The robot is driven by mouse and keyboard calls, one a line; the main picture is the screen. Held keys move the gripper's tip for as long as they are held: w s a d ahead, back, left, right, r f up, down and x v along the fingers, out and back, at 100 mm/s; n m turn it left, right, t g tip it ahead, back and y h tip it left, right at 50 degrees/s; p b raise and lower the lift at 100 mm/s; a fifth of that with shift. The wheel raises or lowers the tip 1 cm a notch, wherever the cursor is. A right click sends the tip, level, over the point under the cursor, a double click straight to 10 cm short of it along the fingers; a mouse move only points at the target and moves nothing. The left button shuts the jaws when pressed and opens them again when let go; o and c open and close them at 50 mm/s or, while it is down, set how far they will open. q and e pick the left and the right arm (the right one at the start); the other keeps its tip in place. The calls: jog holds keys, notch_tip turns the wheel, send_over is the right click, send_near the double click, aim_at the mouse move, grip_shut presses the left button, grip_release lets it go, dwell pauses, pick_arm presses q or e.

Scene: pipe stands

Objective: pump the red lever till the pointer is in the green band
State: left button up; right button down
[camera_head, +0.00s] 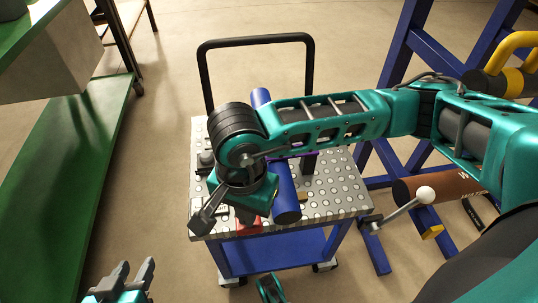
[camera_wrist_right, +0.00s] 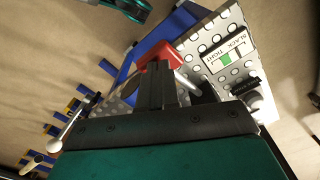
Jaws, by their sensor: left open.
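The red lever (camera_wrist_right: 160,54) shows in the right wrist view as a red grip on a silver rod, just beyond my right fingertips. Whether they touch it cannot be told. In the head view, a red part (camera_head: 249,226) shows at the cart's front edge, partly behind my right wrist. My right gripper (camera_head: 204,222) points down at the front left of the cart; in its wrist view its fingers (camera_wrist_right: 157,80) are together. My left gripper (camera_head: 134,271) is open and empty, low at left.
The cart (camera_head: 335,190) has a perforated metal top, a blue frame and a black push handle (camera_head: 255,40). A blue pipe (camera_head: 286,205) lies across it, under my right arm. A green bench (camera_head: 75,170) stands at left. A blue rack (camera_head: 405,45) with pipes stands at right.

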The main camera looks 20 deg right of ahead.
jog(key=shift+f+b, duration=0.3)
jog(key=shift+f, duration=2.05)
jog(key=shift+r+p, duration=1.65)
jog(key=shift+r, duration=1.75)
jog(key=shift+f, duration=0.2)
